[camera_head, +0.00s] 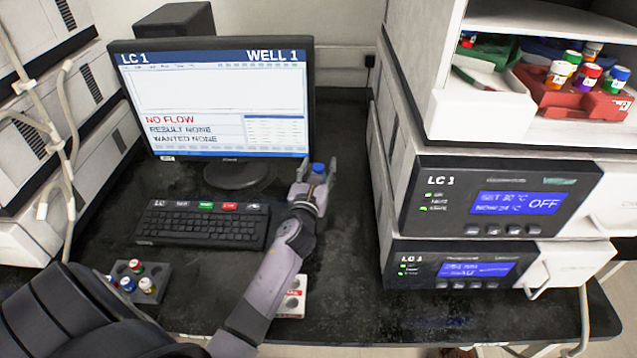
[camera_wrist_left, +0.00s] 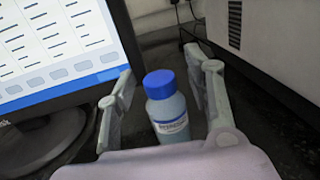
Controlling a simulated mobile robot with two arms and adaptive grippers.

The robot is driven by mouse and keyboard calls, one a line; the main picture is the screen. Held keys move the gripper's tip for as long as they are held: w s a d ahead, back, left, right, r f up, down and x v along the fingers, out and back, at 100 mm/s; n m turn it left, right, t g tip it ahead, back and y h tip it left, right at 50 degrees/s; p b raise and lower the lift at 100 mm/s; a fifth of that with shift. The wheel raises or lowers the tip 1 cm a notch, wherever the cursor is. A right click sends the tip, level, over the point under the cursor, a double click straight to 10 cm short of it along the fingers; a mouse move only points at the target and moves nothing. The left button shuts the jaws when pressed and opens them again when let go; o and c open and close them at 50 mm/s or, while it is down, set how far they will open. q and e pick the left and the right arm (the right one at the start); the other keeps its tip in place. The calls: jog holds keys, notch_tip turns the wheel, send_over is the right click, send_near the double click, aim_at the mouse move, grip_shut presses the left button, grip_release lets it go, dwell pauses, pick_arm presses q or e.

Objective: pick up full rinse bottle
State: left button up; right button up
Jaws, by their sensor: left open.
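A bottle with a blue cap and pale blue contents (camera_wrist_left: 168,108) stands upright between the fingers of my left gripper (camera_wrist_left: 162,92) in the left wrist view. Its label is too blurred to read. In the head view only the blue cap of the bottle (camera_head: 318,168) shows clearly, to the right of the monitor, with the rest mostly behind my gripper. My left gripper (camera_head: 316,180) is open, with one finger on each side of the bottle and a visible gap at least on the left. My right gripper is not in view.
The monitor (camera_head: 215,95) stands close to the left, with a keyboard (camera_head: 203,222) in front. The instrument stack (camera_head: 490,205) rises on the right. A grey rack with small vials (camera_head: 140,282) and a white-and-red rack (camera_head: 292,298) lie near the front edge.

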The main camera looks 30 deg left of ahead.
pick_arm(q)
jog(key=shift+c, duration=0.2)
jog(key=c, duration=1)
